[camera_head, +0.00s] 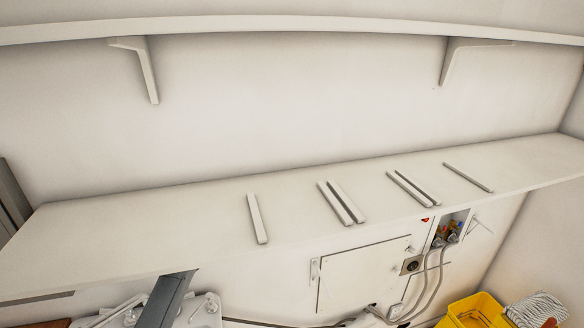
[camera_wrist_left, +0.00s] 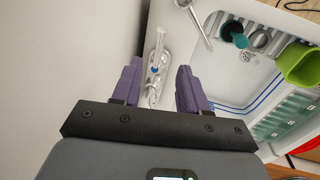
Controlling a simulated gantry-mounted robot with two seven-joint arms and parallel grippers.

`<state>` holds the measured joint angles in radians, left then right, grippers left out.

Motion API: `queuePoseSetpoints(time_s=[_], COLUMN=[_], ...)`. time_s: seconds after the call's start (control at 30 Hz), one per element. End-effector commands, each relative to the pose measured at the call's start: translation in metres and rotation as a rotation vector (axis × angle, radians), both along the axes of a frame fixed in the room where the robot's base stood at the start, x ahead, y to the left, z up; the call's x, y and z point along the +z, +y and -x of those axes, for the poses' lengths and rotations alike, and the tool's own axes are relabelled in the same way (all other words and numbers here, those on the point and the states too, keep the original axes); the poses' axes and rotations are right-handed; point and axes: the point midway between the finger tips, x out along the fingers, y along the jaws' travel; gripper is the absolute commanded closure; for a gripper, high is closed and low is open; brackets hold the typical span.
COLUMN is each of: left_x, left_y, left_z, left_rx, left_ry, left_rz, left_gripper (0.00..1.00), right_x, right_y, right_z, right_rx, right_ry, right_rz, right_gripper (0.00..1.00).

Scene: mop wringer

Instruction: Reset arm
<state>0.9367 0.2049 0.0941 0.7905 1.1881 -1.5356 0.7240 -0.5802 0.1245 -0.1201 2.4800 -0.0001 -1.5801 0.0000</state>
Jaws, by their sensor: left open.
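My left gripper (camera_wrist_left: 158,66) shows in the left wrist view with its two purple fingers spread apart and nothing held between them. The gripper is not seen in the head view. My right gripper is in neither view. In the head view a yellow bucket (camera_head: 472,312) stands at the lower right, cut off by the frame edge. A mop head of white strands (camera_head: 538,308) lies beside it.
A long white shelf (camera_head: 130,228) with several slots crosses the head view; a wall box with valves and hoses (camera_head: 450,230) is below it. A wall is on the left.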

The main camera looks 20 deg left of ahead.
Motion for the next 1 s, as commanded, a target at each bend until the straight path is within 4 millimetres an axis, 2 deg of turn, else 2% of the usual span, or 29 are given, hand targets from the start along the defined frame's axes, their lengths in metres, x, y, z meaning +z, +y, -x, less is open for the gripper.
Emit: queuePoseSetpoints(time_s=[0.17, 0.27, 0.47, 0.6, 0.77, 0.9, 1.0], left_x=[-0.025, -0.047, -0.085, -0.099, -0.098, -0.083, -0.067], left_y=[-0.008, -0.021, -0.068, -0.110, -0.163, -0.204, -0.226], left_z=[0.013, 0.029, 0.082, 0.133, 0.204, 0.264, 0.300], left_rx=[-0.171, -0.362, -0.833, -1.168, -1.542, -1.825, -1.983], left_ry=[0.016, 0.031, 0.071, 0.094, 0.101, 0.089, 0.074], left_rz=[-0.057, -0.114, -0.228, -0.291, -0.347, -0.390, -0.417], left_gripper=[0.57, 0.57, 0.57, 0.57, 0.57, 0.57, 0.57], right_x=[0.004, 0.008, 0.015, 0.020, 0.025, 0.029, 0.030], right_y=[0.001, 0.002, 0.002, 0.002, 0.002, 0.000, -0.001], right_z=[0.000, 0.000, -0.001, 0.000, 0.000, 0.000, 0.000], right_rx=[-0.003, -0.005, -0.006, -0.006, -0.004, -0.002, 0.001], right_ry=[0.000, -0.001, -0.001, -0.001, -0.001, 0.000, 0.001], right_rz=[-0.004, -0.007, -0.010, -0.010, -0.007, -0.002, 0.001], right_gripper=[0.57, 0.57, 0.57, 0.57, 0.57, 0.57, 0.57])
